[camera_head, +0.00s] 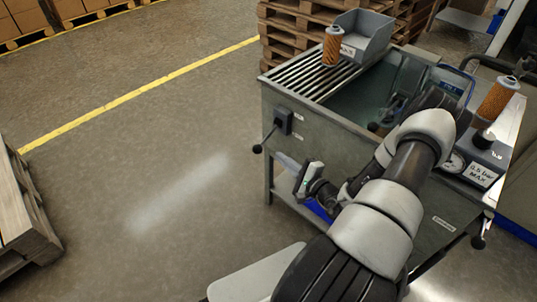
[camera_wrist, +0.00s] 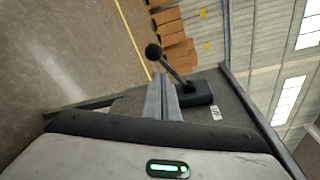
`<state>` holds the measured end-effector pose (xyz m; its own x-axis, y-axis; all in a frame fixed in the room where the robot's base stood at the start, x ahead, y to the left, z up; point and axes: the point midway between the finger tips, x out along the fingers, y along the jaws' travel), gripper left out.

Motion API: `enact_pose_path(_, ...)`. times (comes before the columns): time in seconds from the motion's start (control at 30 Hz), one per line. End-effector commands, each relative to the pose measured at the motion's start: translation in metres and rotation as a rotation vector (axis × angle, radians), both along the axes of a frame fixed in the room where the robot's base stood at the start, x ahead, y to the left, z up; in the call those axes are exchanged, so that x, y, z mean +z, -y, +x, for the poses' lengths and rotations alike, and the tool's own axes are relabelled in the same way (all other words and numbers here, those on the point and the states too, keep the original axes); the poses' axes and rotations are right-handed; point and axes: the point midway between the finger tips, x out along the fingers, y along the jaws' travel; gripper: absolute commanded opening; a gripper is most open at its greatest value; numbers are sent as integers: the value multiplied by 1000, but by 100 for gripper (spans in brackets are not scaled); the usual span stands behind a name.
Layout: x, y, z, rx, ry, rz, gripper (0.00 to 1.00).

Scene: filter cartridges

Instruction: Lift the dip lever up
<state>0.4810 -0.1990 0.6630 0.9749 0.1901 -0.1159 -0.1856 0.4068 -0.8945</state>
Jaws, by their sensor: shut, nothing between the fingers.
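The dip lever is a black rod with a ball knob (camera_head: 257,149) on a black box (camera_head: 283,122) on the grey wash tank's side. It slants down and outward from the box. In the wrist view the knob (camera_wrist: 153,51) and box (camera_wrist: 197,94) show just beyond the fingers. My gripper (camera_wrist: 164,82) is shut and empty, its fingers pointing toward the lever, apparently apart from it.
An orange filter cartridge (camera_head: 332,46) stands on the tank's slatted rack (camera_head: 312,78) beside a grey bin (camera_head: 366,35). Another cartridge (camera_head: 497,98) is at right, above a pressure-labelled unit (camera_head: 484,160). A second black knob (camera_head: 478,243) is low right.

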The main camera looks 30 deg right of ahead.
Motion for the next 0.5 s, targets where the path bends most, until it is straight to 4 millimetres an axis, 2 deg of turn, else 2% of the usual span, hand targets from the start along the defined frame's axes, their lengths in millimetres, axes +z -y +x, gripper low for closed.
enact_pose_path(0.03, -17, 9, -4, -50, -9, 11, 0)
enact_pose_path(0.1, -28, 16, -6, -92, -17, 14, 0)
enact_pose_path(0.27, -35, 20, 1, -116, -22, 12, 0)
enact_pose_path(0.5, -42, 15, 45, -112, -20, 14, 0)
